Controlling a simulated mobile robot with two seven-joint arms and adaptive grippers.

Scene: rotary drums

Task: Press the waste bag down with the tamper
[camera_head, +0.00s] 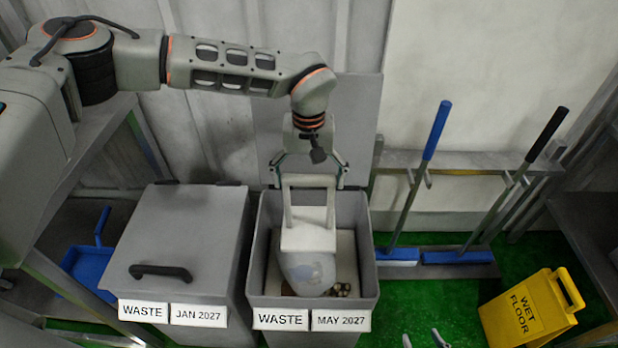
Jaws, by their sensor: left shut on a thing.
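My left gripper (310,179) reaches in from the upper left and is shut on the top of the pale tamper (307,238). The tamper has a frame-like handle and a flat block at its lower end. It is upright inside the open grey bin labelled WASTE MAY 2027 (257,268). A pale, rounded waste bag (306,275) lies in the bin, directly below the block, which hides its rear part. I cannot tell whether block and bag touch. My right gripper (423,340) shows only two fingertips, apart, at the bottom edge, with nothing visible between them.
The bin's lid (345,115) stands raised behind it. A closed bin marked JAN 2027 (190,235) adjoins on the left. Small brown lumps (341,289) lie beside the bag. Brooms (436,132), a yellow wet-floor sign (528,308) and green floor are to the right.

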